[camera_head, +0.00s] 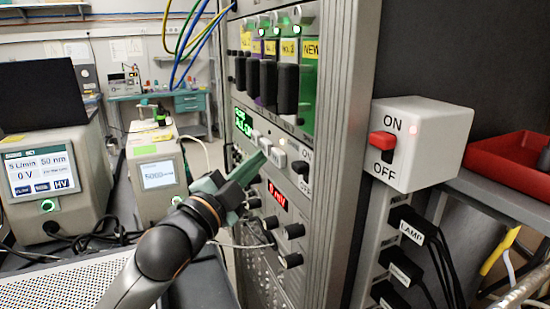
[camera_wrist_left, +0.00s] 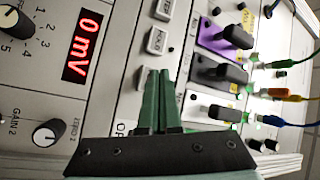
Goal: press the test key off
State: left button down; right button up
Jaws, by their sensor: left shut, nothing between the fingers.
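A row of three pale push keys sits on the instrument panel (camera_head: 345,60) between the green display and the red 0 mV display. The rightmost key (camera_head: 277,156) is by the tips of my left gripper (camera_head: 263,158); it also shows, partly hidden by the fingers, in the left wrist view (camera_wrist_left: 144,77). Its label is not readable, so I cannot be sure it is the test key. My left gripper (camera_wrist_left: 160,74) is shut and empty, its green fingers together. The tips are at or just in front of this key; I cannot tell whether they touch. My right gripper is not in view.
An ON/OFF knob (camera_head: 302,168) is just right of the keys. Black levers (camera_head: 287,88) and cables are above, and gain knobs (camera_head: 294,231) below. A white box with a red ON/OFF switch (camera_head: 382,143) is at right. Bench instruments (camera_head: 50,180) stand at left.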

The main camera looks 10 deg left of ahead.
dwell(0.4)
pick_arm(q)
jog(key=shift+w+d+p, duration=0.15)
jog(key=shift+d+p, duration=0.1)
jog(key=shift+p, duration=0.05)
jog(key=shift+d, duration=0.1)
jog(key=shift+w+d, duration=0.55)
jog(key=shift+d, duration=0.15)
dwell(1.0)
jog(key=shift+s+a, duration=0.1)
dwell(0.3)
jog(key=shift+s+a+p, duration=0.45)
jog(key=shift+s+a, duration=0.2)
jog(key=shift+a, duration=0.3)
